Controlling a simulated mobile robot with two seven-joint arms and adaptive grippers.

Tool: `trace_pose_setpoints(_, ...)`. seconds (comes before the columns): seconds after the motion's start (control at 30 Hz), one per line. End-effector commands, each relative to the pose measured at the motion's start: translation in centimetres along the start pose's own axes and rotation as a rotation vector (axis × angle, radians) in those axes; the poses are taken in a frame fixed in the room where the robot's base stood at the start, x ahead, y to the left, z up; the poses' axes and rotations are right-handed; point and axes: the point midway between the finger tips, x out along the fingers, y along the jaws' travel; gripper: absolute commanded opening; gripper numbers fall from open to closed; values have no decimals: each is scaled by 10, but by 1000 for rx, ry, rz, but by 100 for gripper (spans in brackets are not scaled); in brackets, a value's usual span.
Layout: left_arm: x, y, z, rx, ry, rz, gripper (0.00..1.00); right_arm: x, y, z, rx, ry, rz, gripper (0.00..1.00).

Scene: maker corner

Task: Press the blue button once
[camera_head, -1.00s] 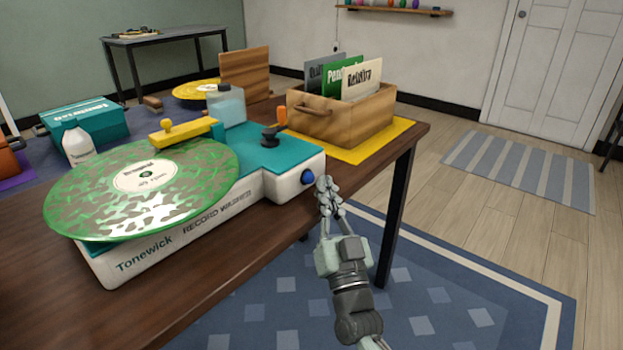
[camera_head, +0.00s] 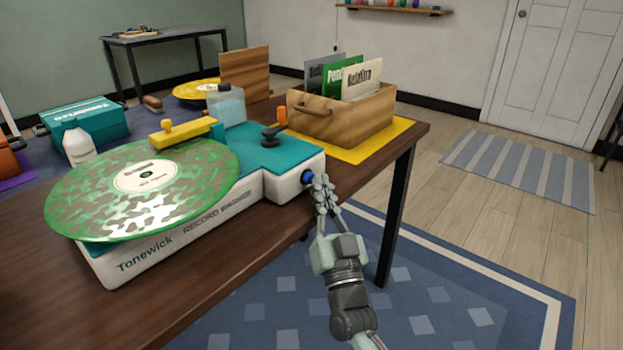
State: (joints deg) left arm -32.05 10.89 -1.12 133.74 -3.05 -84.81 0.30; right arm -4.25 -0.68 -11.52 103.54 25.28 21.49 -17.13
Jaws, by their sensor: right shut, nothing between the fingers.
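The blue button (camera_head: 307,177) sits on the right end face of the white and teal record washer (camera_head: 185,235), which stands on the dark wooden table. My right gripper (camera_head: 321,181) is shut and empty, with its fingertips right at the button's right side. The fingers partly cover the button. I cannot tell whether they touch it or whether it is pushed in. My left gripper is not in view.
A green patterned record (camera_head: 92,205) lies on the washer, with a yellow arm (camera_head: 184,131) over it. A wooden crate of record sleeves (camera_head: 318,118) stands behind on a yellow mat (camera_head: 372,151). Open floor lies right of the table.

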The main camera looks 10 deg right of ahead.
Motion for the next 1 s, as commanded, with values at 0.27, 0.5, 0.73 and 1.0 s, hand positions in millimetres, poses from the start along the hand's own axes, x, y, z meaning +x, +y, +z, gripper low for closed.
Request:
trace_pose_setpoints(0.27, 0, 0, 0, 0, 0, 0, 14, 3, -2, 2, 0, 0, 0, 0)
trace_pose_setpoints(0.5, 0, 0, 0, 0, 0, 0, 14, 5, -3, 3, 0, 1, 0, 0)
trace_pose_setpoints(0.73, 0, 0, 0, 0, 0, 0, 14, 7, -5, 4, 1, 1, 0, 0)
trace_pose_setpoints(1.0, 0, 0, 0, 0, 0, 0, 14, 7, -5, 5, 0, 0, 0, 0)
